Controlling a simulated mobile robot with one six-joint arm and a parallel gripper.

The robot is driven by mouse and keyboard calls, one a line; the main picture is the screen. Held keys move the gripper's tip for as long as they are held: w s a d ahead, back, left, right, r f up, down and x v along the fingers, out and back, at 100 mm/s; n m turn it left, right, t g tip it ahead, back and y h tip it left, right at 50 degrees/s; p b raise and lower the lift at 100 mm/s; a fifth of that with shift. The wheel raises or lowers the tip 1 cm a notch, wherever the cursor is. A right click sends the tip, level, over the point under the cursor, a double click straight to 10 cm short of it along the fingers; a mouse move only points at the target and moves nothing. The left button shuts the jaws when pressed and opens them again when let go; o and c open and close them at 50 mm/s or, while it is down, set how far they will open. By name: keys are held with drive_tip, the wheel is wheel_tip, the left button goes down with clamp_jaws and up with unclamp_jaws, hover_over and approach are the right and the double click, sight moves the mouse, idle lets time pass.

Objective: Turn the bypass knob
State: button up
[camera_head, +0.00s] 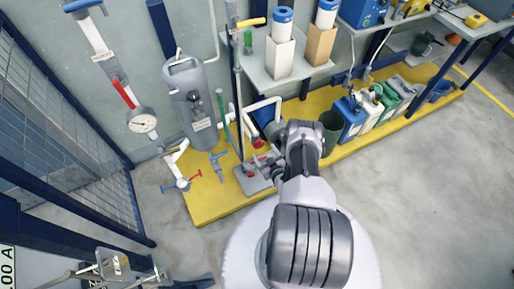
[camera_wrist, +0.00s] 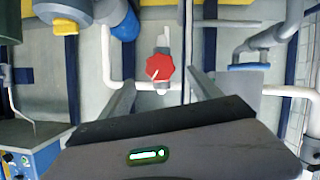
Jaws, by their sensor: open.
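A red faceted knob (camera_wrist: 160,67) with a pale pointer line sits on a grey valve body on a white pipe, in the upper middle of the wrist view. No label on it is readable. My gripper (camera_wrist: 162,82) is open, with one grey finger on each side below the knob in the picture. The fingers appear apart from the knob, and nothing is between them. In the head view a small red part (camera_head: 258,143) shows just left of my wrist, probably this knob. My fingertips are hard to make out there.
A grey tank (camera_head: 191,105) and a pressure gauge (camera_head: 142,124) stand left. A green bin (camera_head: 331,130) and several jugs line the yellow platform (camera_head: 210,207) to the right. The grey floor in front is clear.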

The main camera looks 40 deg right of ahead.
sight(260, 146)
drive_tip(key=b+x, duration=0.3)
drive_tip(key=x, duration=0.4)
drive_tip(key=shift+w+f, duration=0.1)
drive_tip(key=shift+f, duration=0.05)
drive_tip(key=shift+w+d, duration=0.15)
drive_tip(key=shift+w, duration=0.2)
drive_tip(key=c, duration=1.4)
